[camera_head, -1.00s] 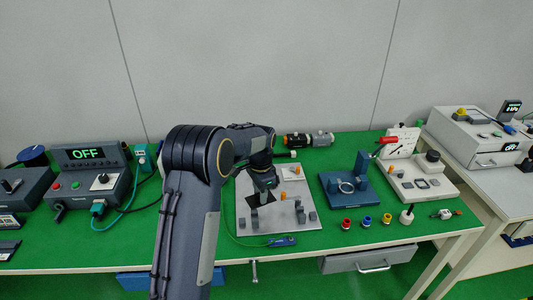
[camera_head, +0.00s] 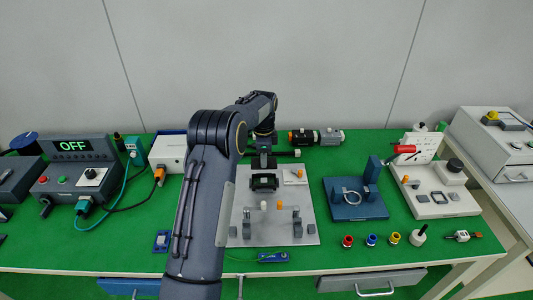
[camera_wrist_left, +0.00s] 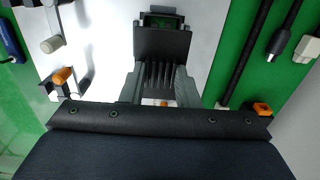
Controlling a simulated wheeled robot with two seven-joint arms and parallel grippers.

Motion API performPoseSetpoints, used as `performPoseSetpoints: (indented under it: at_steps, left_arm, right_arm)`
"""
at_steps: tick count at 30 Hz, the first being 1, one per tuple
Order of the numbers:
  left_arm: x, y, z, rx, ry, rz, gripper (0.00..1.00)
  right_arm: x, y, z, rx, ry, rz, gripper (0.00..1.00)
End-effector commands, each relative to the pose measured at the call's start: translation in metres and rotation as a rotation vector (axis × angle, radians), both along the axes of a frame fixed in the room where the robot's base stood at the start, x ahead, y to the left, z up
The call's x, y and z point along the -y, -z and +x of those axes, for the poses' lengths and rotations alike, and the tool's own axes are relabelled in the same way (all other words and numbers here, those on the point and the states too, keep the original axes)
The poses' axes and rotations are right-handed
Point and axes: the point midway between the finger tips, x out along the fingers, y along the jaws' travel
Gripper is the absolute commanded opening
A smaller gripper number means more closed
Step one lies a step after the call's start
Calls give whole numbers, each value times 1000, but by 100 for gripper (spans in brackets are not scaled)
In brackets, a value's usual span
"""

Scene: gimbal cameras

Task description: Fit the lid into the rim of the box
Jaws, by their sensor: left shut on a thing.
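My left gripper (camera_head: 264,163) is over the back of the light grey board, its arm coming in from the left. In the left wrist view its two fingers (camera_wrist_left: 158,88) are shut on a dark grey ribbed piece (camera_wrist_left: 162,42), which I take for the lid. A dark rim with green inside shows at the far end of that piece. In the head view a dark frame-like part (camera_head: 264,182) is just in front of the gripper; I cannot tell whether it is the box or the held piece. Any contact between lid and box is hidden. My right gripper is not in view.
The light grey board (camera_head: 240,232) carries small pegs and orange parts. A dark cylindrical tool (camera_head: 315,137) lies behind it. A blue fixture (camera_head: 354,195) stands to the right, a white box (camera_head: 168,152) to the left. Green mat is free between board and blue fixture.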

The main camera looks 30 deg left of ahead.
Motion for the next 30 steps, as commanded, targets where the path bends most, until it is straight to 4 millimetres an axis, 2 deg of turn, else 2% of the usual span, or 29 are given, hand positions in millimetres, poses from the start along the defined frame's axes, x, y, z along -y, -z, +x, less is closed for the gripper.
performPoseSetpoints:
  at_steps: [10, 30]
  left_arm:
    - [-1, 0, -1, -2, 1, -1, 6]
    - [0, 56, 0, 0, 1, -1, 6]
  right_arm:
    - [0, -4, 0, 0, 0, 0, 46]
    - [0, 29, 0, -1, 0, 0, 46]
